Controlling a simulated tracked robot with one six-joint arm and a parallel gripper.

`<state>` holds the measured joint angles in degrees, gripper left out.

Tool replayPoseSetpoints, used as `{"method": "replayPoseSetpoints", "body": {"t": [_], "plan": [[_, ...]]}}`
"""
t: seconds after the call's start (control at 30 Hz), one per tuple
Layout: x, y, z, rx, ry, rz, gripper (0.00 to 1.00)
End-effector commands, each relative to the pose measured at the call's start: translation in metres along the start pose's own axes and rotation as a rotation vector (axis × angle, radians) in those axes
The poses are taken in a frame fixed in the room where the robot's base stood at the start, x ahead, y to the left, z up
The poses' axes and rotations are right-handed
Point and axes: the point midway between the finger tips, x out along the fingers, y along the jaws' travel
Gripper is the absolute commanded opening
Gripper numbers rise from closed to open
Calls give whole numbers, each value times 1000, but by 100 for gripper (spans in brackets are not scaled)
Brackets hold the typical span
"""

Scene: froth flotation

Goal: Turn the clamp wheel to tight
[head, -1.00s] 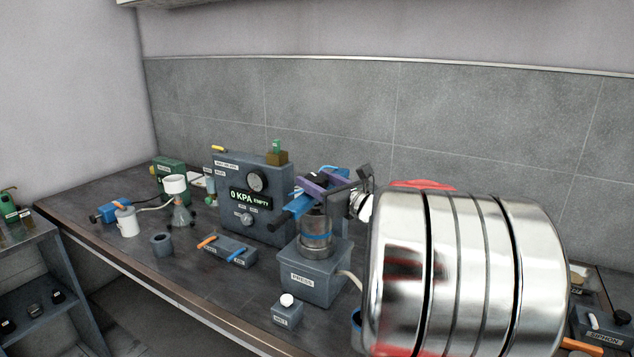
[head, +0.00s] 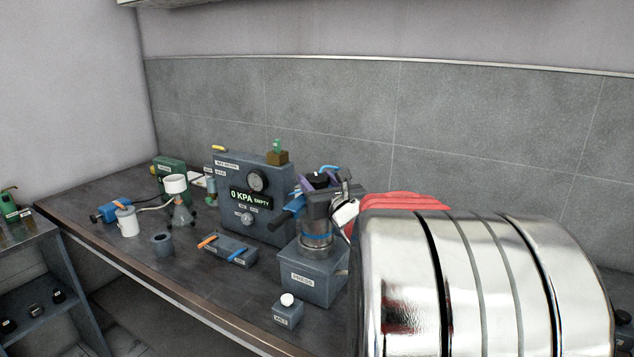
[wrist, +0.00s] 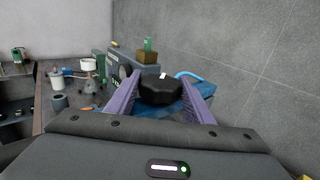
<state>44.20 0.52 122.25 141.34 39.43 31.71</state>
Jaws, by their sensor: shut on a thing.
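The clamp wheel (wrist: 160,90) is a black, many-sided knob with a small white mark on top. It sits between the two purple fingers of my gripper (wrist: 160,97) in the wrist view, one finger on each side. In the head view the wheel (head: 318,177) shows as a small dark shape at my gripper (head: 319,181), above the grey press (head: 312,277). My gripper is shut on the wheel. Its wrist hides part of the press top. A blue part (wrist: 193,103) lies beneath the wheel.
A grey unit (head: 262,212) reading "0 KPA EMPTY" stands close left of the press. A small box with a white knob (head: 287,309) stands in front. A low tray (head: 228,249) and a grey ring (head: 162,244) lie farther left. My metal arm covers the right side.

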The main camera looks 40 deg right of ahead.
Motion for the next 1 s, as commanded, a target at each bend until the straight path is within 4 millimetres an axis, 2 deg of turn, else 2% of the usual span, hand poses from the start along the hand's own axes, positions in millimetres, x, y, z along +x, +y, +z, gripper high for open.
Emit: {"method": "replayPoseSetpoints", "body": {"t": [0.27,0.3,0.57,0.87,1.0], "plan": [[0,0,1,-1,-2,0,25],[0,0,1,-1,-2,1,48],[0,0,1,-1,-1,1,66],[-1,0,0,-1,-1,0,66],[-8,0,1,-1,-1,0,66]]}}
